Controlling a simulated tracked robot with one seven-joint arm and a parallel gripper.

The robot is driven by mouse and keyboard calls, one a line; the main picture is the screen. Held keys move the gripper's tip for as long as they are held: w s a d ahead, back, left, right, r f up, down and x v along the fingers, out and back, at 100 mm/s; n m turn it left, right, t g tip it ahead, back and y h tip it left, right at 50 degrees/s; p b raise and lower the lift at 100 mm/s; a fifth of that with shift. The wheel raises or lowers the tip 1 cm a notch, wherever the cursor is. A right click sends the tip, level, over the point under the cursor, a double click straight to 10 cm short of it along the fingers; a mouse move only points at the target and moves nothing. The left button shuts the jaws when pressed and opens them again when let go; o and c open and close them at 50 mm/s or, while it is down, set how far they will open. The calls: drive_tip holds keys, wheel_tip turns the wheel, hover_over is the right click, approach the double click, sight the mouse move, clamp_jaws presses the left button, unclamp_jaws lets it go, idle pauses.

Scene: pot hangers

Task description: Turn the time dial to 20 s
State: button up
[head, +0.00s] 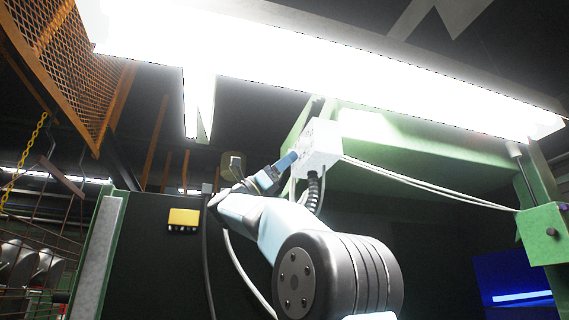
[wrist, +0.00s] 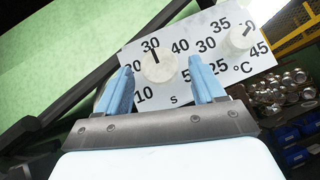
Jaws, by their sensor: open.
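The time dial (wrist: 157,67) is a round pale knob on a white panel (wrist: 180,84) marked "s". Its dark pointer line points up at about the 30 mark. The 10, 30 and 40 marks show; the left finger partly covers the 20 and the right finger partly covers the 50. My gripper (wrist: 160,64) is open, with one blue finger on each side of the time dial. I cannot tell whether either finger touches it. In the head view my gripper (head: 285,163) is up against the white control box (head: 319,147), and the dial face is hidden.
A second knob (wrist: 240,37), marked in °C, sits right of the time dial on the same panel. Cables (head: 425,183) run right from the box. A bright lamp (head: 330,72) hangs above. A yellow block (head: 184,218) is on the dark panel at left.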

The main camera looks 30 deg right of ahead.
drive_tip(key=c, duration=1.1)
drive_tip(key=shift+o, duration=0.2)
drive_tip(key=shift+s+n+t+h, duration=0.1)
drive_tip(key=shift+n+t+h, duration=0.2)
drive_tip(key=shift+n+t, duration=0.35)
drive_tip(key=shift+s+a+r+n+t+y, duration=0.1)
drive_tip(key=shift+s+n+t+y, duration=0.25)
drive_tip(key=shift+n+t, duration=3.25)
drive_tip(key=shift+s+a+r+n+t+y, duration=0.15)
drive_tip(key=shift+n+t+y, duration=0.3)
drive_tip(key=shift+n+t, duration=3.1)
drive_tip(key=shift+s+n+t+y, duration=0.4)
drive_tip(key=shift+n+t, duration=2.3)
drive_tip(key=shift+n, duration=2.1)
